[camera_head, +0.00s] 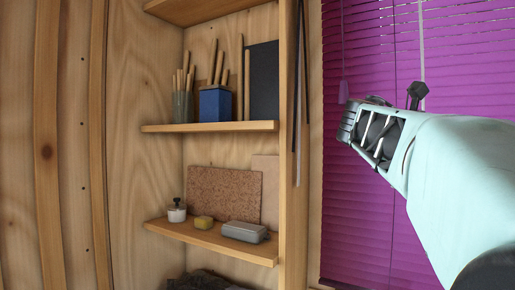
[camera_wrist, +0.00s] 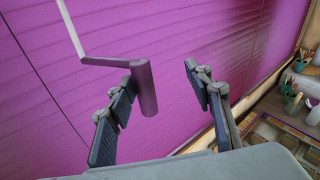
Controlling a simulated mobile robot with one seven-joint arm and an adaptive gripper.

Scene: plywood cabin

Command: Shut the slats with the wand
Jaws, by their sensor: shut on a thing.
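A purple slatted blind (camera_head: 365,215) covers the window at the right of the head view and fills much of the wrist view (camera_wrist: 200,30). Its slats look close together; their exact tilt is hard to tell. The wand (camera_head: 421,40) is a thin pale rod hanging in front of the blind. In the wrist view the wand (camera_wrist: 71,28) bends into a crank with a grey cylindrical handle (camera_wrist: 145,90). My gripper (camera_wrist: 165,85) is shut on the handle, which lies between the fingers, nearer the left one. Contact with the right finger is not clear.
Wooden shelves (camera_head: 210,127) with a blue pencil box (camera_head: 215,104) and a grey case (camera_head: 244,232) stand left of the window. The wrist view shows a cluttered worktop (camera_wrist: 270,103) at right.

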